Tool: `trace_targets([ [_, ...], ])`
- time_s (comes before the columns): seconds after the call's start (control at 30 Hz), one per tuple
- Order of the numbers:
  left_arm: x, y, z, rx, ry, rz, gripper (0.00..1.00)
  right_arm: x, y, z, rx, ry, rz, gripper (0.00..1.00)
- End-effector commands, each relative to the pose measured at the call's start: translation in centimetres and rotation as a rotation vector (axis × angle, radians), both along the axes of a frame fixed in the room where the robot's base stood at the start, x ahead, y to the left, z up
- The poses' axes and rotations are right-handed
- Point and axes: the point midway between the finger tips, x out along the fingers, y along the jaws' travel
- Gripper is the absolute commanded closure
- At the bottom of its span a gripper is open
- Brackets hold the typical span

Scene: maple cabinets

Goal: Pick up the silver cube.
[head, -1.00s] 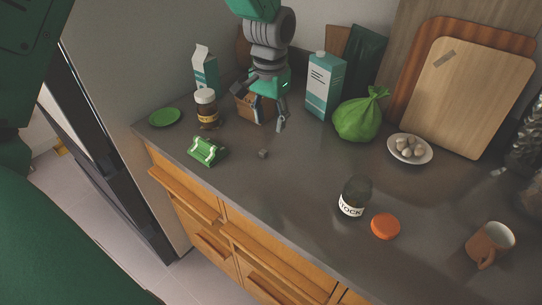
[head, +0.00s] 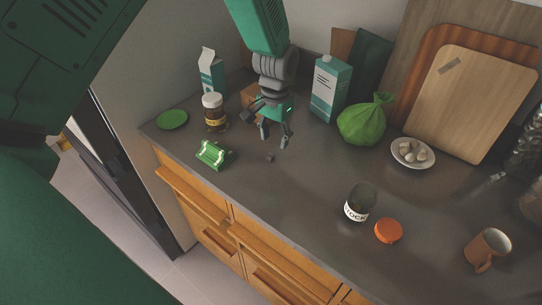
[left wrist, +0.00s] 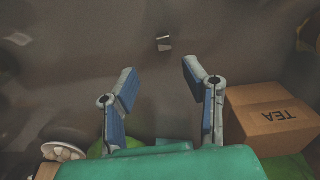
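The silver cube (head: 270,158) is a tiny grey block on the dark countertop (head: 310,190). In the left wrist view the cube (left wrist: 164,43) lies beyond the fingertips, slightly right of the middle of the gap. My left gripper (head: 276,142) points down just above and behind the cube. In the left wrist view its two fingers (left wrist: 158,75) are spread with nothing between them. The cube is apart from the fingers. My right gripper is in neither view.
A green-and-white packet (head: 214,154) and a brown jar (head: 214,113) stand left of the cube. A box marked TEA (left wrist: 273,117) is close beside the gripper. A teal carton (head: 329,90) and green bag (head: 362,122) are right. The counter toward the stock jar (head: 357,208) is clear.

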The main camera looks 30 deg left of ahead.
Motion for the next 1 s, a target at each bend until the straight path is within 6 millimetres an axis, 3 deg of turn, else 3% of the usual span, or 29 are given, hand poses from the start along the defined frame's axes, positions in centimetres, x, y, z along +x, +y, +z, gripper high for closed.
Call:
trace_targets([
  [0.23,-0.1,0.7,-2.0,-0.006,0.001,0.002,0.60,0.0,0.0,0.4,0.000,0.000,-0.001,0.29],
  [0.5,0.1,0.9,-5.9,-0.006,0.001,0.002,0.60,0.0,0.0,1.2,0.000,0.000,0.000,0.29],
  [0.8,0.1,0.4,-6.4,-0.002,0.000,0.001,0.60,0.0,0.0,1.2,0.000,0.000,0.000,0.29],
  [0.9,0.1,0.4,-6.4,-0.002,0.000,0.001,0.90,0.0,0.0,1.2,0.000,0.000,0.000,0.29],
  [0.93,0.1,0.5,-6.4,-0.003,0.000,0.001,0.96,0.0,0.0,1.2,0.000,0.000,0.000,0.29],
  [1.0,0.1,0.6,-6.4,-0.004,-0.001,0.001,0.96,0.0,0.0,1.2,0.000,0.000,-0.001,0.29],
])
